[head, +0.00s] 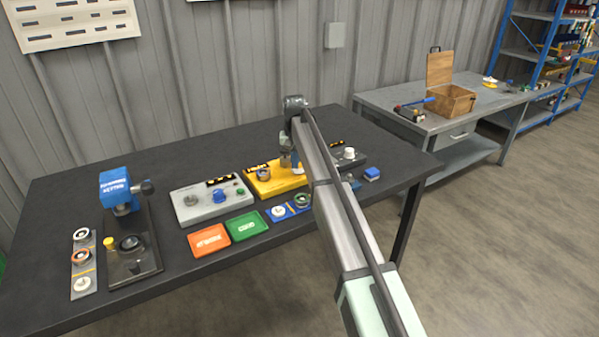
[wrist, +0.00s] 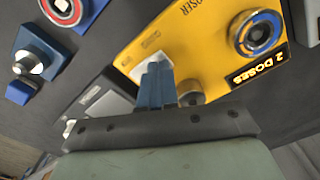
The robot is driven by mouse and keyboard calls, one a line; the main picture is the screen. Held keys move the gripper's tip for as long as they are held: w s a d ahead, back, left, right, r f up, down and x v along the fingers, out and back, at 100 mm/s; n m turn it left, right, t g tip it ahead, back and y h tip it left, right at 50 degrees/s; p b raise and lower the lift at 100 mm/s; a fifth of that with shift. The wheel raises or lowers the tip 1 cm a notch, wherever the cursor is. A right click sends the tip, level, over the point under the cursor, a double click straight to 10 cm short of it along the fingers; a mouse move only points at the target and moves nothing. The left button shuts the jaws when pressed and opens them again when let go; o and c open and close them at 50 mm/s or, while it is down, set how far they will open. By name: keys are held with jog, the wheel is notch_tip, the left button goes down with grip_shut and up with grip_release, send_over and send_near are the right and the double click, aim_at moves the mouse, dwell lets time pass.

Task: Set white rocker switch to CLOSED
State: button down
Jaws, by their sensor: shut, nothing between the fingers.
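A yellow box (wrist: 190,45) marked "DOSER" lies under my gripper; it also shows in the head view (head: 262,188). A small white piece, which looks like the white rocker switch (wrist: 146,66), sits on its face near one edge in the wrist view. My gripper (wrist: 155,72) has its blue fingers together and empty, with the tips over or against this white piece. The fingers cover part of it, so its tilt and contact cannot be told. In the head view my gripper (head: 290,160) is down at the yellow box, partly behind my arm.
A grey box (head: 208,200) stands left, a dark box (head: 375,160) right. Orange (head: 209,240) and green (head: 247,226) trays lie in front.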

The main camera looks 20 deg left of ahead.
jog(key=shift+f, duration=0.65)
dwell(0.4)
jog(key=shift+r, duration=3.55)
